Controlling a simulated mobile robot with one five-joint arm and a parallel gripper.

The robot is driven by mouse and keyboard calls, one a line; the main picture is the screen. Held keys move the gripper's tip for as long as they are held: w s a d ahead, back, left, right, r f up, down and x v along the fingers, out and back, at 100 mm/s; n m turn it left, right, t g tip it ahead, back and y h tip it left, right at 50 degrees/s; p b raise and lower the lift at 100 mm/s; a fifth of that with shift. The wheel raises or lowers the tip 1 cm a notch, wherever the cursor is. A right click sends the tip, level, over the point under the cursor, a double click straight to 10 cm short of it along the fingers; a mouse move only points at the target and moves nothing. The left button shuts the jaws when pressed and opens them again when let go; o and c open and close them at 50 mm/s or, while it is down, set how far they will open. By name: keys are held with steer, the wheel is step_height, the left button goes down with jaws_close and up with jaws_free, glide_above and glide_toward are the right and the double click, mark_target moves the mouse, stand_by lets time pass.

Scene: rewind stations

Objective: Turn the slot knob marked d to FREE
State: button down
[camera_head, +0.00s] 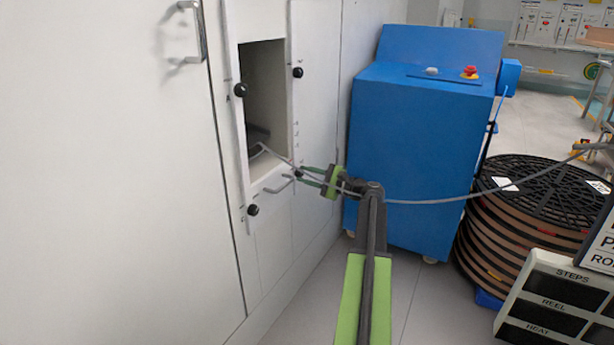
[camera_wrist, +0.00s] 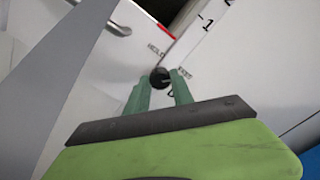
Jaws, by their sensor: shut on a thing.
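A round black slot knob (camera_wrist: 159,77) sits between my gripper's green fingertips (camera_wrist: 160,82) in the wrist view. The word HELD is printed above and left of it, and a word that looks like FREE (camera_wrist: 185,73) is to its right. In the head view the same knob (camera_head: 298,174) is at the lower right of the cabinet opening, and my gripper (camera_head: 302,176) reaches it from the right. My gripper is shut on this knob. Its letter cannot be read, and I cannot tell which word it points to.
Other black knobs sit at the upper left (camera_head: 240,90), upper right (camera_head: 297,72) and lower left (camera_head: 253,210) of the opening. A blue machine (camera_head: 415,150) stands right of my gripper. A grey cable (camera_head: 430,201) passes behind my arm.

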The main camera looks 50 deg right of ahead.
stand_by(0.3)
steer(key=c, duration=1.1)
jaws_free()
steer(key=v, duration=1.7)
steer(key=shift+s, duration=0.15)
steer(key=shift+f, duration=0.1)
